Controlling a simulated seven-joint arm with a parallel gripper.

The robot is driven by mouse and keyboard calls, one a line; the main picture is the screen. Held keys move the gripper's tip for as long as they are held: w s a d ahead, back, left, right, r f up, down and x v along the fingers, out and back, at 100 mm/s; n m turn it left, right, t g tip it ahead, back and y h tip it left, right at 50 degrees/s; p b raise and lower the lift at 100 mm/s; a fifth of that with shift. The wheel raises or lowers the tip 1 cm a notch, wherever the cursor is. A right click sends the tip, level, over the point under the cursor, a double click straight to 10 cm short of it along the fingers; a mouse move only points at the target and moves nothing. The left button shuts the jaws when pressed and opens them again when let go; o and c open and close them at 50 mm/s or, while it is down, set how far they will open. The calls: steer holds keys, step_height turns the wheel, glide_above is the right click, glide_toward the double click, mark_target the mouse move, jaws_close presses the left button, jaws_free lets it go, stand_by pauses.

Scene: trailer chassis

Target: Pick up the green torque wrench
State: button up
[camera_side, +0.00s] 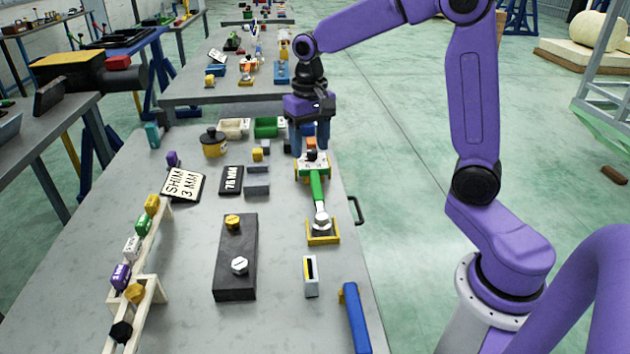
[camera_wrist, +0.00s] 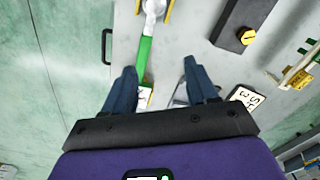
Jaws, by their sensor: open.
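My gripper (camera_side: 310,150) is open and empty, pointing down at the far end of the handle. In the wrist view, the wrench's green handle (camera_wrist: 144,58) shows between the blue fingers of my gripper (camera_wrist: 160,72), closer to the left finger. I cannot tell how high the fingers are above it.
A dark block with two bolts (camera_side: 236,270) stands left of the wrench. A blue-handled tool (camera_side: 356,320) lies at the near right edge.

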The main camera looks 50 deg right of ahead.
mark_target(315, 178)
steer(key=w+d+m, duration=0.5)
steer(key=w+d, duration=0.1)
steer(key=d, duration=0.3)
step_height(315, 178, down, 18)
steer(key=shift+d+r, duration=0.1)
jaws_close()
